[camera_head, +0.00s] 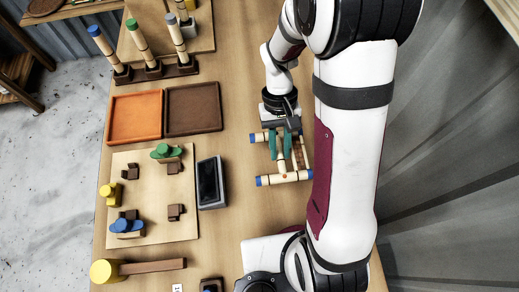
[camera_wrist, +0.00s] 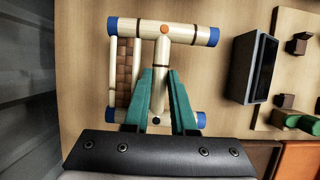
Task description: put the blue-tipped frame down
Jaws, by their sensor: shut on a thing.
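The blue-tipped frame (camera_head: 285,180) has pale round bars with blue ends and a brown woven panel (camera_head: 299,155). In the head view it is at the right of the table's working area, under my arm. My gripper (camera_head: 280,146) has green fingers, shut on the frame's middle bar. The wrist view shows the green fingertips (camera_wrist: 160,72) on both sides of that bar, with the frame (camera_wrist: 184,34) spread out in front of them. An orange dot marks the far bar. I cannot tell whether the frame touches the table or hangs just above it.
An orange tray (camera_head: 134,118) and a brown tray (camera_head: 193,108) lie to the left. A dark box (camera_head: 211,183) stands beside a board (camera_head: 153,220) with coloured clamps. A yellow-headed mallet (camera_head: 152,267) lies at the front. Bare table (camera_head: 235,150) lies left of the frame.

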